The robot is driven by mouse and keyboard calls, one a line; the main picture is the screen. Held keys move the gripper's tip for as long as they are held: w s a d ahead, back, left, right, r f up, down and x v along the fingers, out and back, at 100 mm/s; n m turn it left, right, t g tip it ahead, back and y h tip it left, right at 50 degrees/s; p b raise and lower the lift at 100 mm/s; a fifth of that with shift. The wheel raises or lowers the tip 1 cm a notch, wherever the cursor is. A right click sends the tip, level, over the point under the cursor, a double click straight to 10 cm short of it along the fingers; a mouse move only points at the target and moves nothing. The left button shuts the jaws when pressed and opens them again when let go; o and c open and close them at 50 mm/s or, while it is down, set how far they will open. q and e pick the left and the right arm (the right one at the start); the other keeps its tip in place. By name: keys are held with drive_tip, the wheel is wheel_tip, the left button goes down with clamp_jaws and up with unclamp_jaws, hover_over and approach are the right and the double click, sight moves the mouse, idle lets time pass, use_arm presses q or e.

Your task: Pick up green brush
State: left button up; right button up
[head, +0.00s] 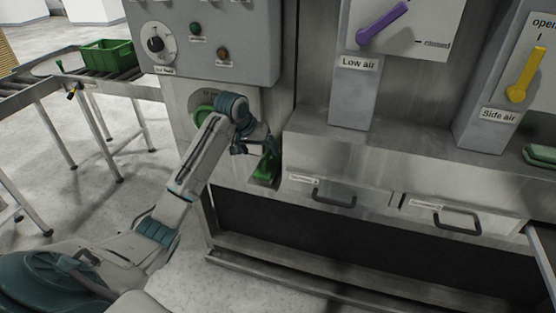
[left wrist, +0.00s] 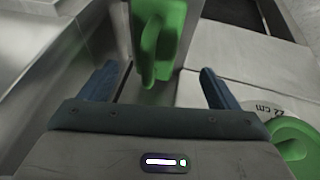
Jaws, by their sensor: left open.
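The green brush (head: 267,166) is at the corner of the steel machine front, left of the drawers. In the left wrist view the green brush (left wrist: 158,38) stands beyond and between my fingers, slightly left of centre. My left gripper (head: 259,149) is at the brush, and its fingers partly hide it in the head view. In the left wrist view the jaws of my left gripper (left wrist: 158,88) are apart, with a visible gap on both sides of the brush. I cannot tell whether the brush is fully between the fingertips. My right gripper is not in view.
A green round part (head: 201,115) is on the panel beside my left wrist. The control box (head: 238,55) hangs above. Drawer handles (head: 334,199) stick out to the right. A green crate (head: 107,58) is on the roller conveyor at the left. Another green object (head: 541,155) lies at the right edge.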

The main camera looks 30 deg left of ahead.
sight(269, 161)
use_arm(q)
drive_tip(key=shift+w+f, duration=0.15)
drive_tip(key=shift+f, duration=0.25)
drive_tip(key=shift+w+d+f+p, duration=0.25)
drive_tip(key=shift+f+p, duration=0.2)
drive_tip(key=shift+p, duration=0.15)
drive_tip(key=shift+w+d+f+p, duration=0.15)
drive_tip(key=shift+w+f+p, duration=0.1)
drive_tip(key=shift+f+p, duration=0.3)
drive_tip(key=x, duration=0.2)
drive_tip(key=shift+w+f+p, duration=0.2)
drive_tip(key=shift+w+p, duration=0.1)
drive_tip(key=shift+p, duration=0.05)
drive_tip(key=shift+w+f, duration=0.2)
drive_tip(key=shift+f, duration=0.2)
drive_tip(key=shift+s+r, duration=0.1)
drive_tip(key=c, duration=1.2)
drive_tip(key=shift+o, duration=0.2)
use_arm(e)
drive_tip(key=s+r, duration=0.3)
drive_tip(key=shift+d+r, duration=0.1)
